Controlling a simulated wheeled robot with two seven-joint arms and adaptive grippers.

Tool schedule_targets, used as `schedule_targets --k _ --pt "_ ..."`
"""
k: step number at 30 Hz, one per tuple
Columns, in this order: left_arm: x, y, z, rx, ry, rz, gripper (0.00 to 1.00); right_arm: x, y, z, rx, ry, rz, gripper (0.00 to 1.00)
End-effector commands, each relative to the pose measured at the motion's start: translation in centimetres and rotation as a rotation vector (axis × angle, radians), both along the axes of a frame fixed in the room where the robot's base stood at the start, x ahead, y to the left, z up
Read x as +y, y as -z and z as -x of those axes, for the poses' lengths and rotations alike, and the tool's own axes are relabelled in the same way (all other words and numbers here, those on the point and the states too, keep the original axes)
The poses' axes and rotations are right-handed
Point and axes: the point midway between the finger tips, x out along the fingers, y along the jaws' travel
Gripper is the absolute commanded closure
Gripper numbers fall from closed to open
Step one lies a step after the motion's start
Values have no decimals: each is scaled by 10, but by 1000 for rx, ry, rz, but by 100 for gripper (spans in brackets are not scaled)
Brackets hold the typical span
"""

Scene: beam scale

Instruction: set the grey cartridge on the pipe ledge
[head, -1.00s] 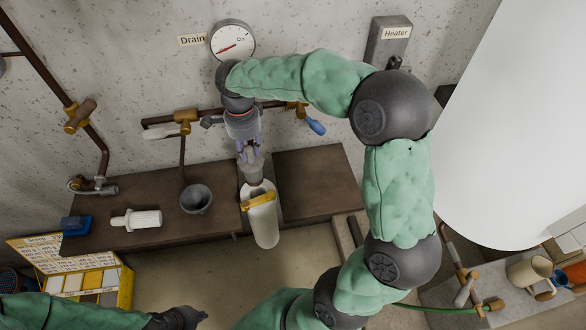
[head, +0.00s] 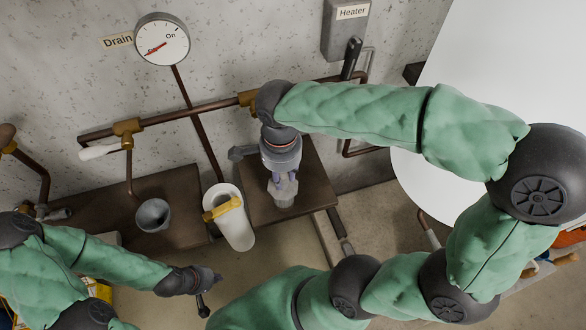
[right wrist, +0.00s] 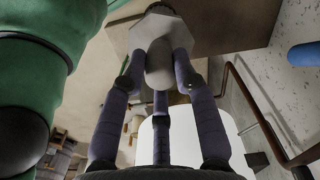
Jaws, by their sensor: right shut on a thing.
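The grey cartridge (head: 284,194) is in my right gripper (head: 283,180), over the right section of the dark brown ledge (head: 317,190) under the wall pipe. In the right wrist view, the fingers (right wrist: 160,78) close around the cartridge's rounded body, and its wide flat-sided end (right wrist: 160,25) points toward the brown surface. I cannot tell whether the cartridge touches the ledge. My left gripper (head: 204,290) is low and left of centre, apart from the ledge; its finger opening is unclear.
A white cylinder housing (head: 236,228) with a yellow clamp (head: 222,208) stands in the ledge's gap, just left of the cartridge. A grey cup (head: 153,215) is on the left section. The wall pipe (head: 190,112) runs behind. Ledge right of the cartridge is bare.

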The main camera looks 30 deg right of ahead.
Motion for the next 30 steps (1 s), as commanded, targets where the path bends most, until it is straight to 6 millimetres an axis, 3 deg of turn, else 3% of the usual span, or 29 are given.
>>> schedule_targets --k 7,15,25,30 --pt "0 16 0 0 0 0 100 -32 27 -45 1 6 0 100" --pt "0 30 0 0 0 0 100 -53 67 -74 1 2 0 100" --pt "0 36 0 0 1 0 100 -62 84 -87 -1 2 0 100" --pt "0 44 0 0 1 0 100 -63 109 -89 1 1 -1 100"
